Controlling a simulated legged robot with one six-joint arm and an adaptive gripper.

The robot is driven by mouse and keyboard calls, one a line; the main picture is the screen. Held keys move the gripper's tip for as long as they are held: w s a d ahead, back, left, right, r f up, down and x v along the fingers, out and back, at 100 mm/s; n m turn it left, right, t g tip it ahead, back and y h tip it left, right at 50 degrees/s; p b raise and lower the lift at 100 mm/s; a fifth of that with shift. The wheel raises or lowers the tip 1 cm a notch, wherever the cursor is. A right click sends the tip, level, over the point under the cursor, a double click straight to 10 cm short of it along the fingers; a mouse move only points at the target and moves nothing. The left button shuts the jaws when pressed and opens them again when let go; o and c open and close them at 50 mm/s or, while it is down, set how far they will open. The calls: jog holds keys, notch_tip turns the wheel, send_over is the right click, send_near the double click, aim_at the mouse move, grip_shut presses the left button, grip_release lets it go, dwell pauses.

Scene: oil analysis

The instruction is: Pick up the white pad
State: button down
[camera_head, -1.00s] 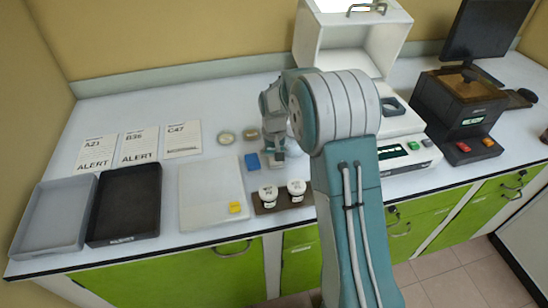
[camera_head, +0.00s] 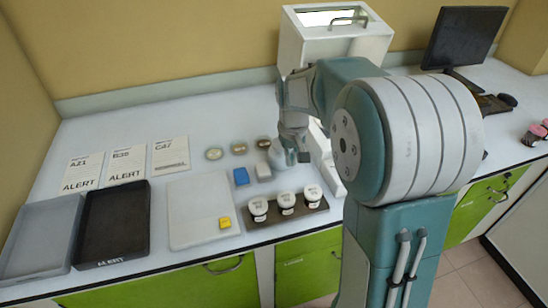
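A small white pad (camera_head: 264,172) lies on the counter just right of a blue pad (camera_head: 241,177). My gripper (camera_head: 298,157) points down over the counter, to the right of the white pad and a little behind it. The white pad shows apart from the fingers. The gripper is small and partly shaded here, so its finger opening is unclear.
Jars with white lids stand in a dark holder (camera_head: 308,209) in front. A pale board (camera_head: 195,225) with a yellow block (camera_head: 225,223) lies left. Round dishes (camera_head: 239,148) lie behind the pads. A round whitish object (camera_head: 277,153) stands beside my gripper. A white cabinet (camera_head: 300,45) stands behind.

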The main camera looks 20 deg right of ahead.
jog(key=shift+s+d+r, duration=0.4)
jog(key=shift+s+d, duration=0.05)
jog(key=shift+s, duration=0.3)
jog(key=shift+s+d+r, duration=0.35)
jog(key=shift+s+d, duration=0.05)
jog(key=shift+s, duration=0.35)
jog(key=c, duration=1.4)
grip_release()
jog(key=shift+c, duration=1.4)
grip_release()
